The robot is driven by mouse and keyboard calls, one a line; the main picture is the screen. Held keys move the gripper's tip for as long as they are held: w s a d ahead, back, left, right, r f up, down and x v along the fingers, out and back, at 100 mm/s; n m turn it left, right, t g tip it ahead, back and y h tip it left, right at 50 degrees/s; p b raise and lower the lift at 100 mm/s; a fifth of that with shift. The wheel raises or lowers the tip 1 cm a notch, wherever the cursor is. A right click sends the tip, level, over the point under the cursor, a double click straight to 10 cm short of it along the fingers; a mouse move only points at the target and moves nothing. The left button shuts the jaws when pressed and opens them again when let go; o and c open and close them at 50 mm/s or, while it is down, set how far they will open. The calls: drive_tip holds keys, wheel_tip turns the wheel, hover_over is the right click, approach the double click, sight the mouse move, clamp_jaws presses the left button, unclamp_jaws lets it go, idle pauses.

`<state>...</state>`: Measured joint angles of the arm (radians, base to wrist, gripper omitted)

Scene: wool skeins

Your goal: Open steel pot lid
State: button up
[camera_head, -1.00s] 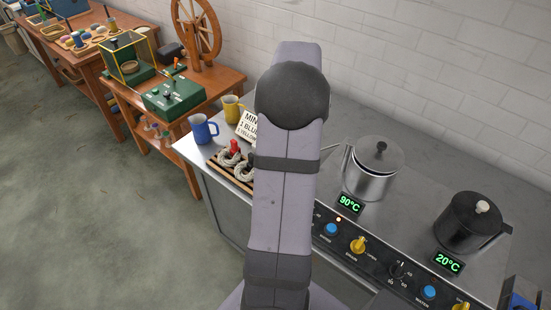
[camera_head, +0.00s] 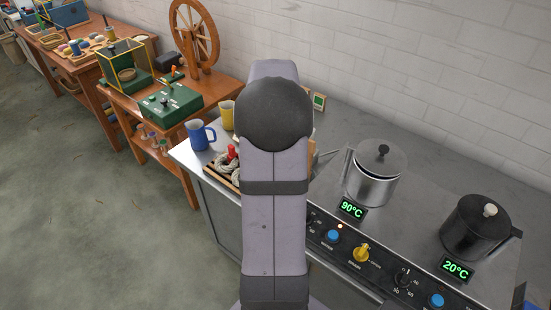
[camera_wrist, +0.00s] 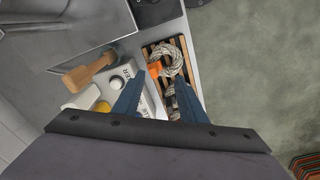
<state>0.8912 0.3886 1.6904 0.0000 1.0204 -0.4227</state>
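The steel pot (camera_head: 370,188) stands on the steel counter behind the 90°C display. Its lid (camera_head: 381,160), with a dark round knob, sits on top. My gripper's two blue fingers show in the wrist view (camera_wrist: 160,103); they are spread apart with nothing held between them. They hang above the counter by the skein tray (camera_wrist: 149,52), left of the pot in the head view. In the head view my arm hides the gripper. I cannot tell if the grey metal surface at the wrist view's upper left is the pot.
A black pot (camera_head: 473,232) stands at the right by the 20°C display. A blue mug (camera_head: 199,135) and a yellow mug (camera_head: 227,115) stand left of my arm. A wooden handle (camera_wrist: 90,72) and a pale skein (camera_wrist: 172,57) lie near my fingers. Knobs line the counter's front.

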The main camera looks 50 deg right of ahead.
clamp_jaws()
drive_tip(key=s+d+r+m+t+p, duration=0.1)
drive_tip(key=s+r+m+p, duration=0.1)
drive_tip(key=s+r+p, duration=0.4)
drive_tip(key=s+r+m+t+p, duration=0.1)
drive_tip(key=s+r+m+p, duration=0.1)
drive_tip(key=r+p, duration=0.7)
drive_tip(key=w+d+r+m+t+h+p, duration=0.3)
drive_tip(key=w+r+m+t, duration=0.25)
drive_tip(key=m, duration=0.35)
drive_tip(key=s+d+f+m+g+h, duration=0.1)
drive_tip(key=s+f+m+g, duration=0.2)
drive_tip(key=s, duration=0.7)
drive_tip(key=s+d+f+m+g+h, duration=0.1)
drive_tip(key=s+f+m+g+h, duration=0.1)
drive_tip(key=s+m+g, duration=0.5)
drive_tip(key=s+f+m, duration=0.1)
drive_tip(key=s+m, duration=0.1)
drive_tip(key=s, duration=0.1)
drive_tip(key=shift+s+d+m+b, duration=0.25)
drive_tip(key=shift+s+m+b, duration=0.05)
drive_tip(key=shift+s, duration=0.05)
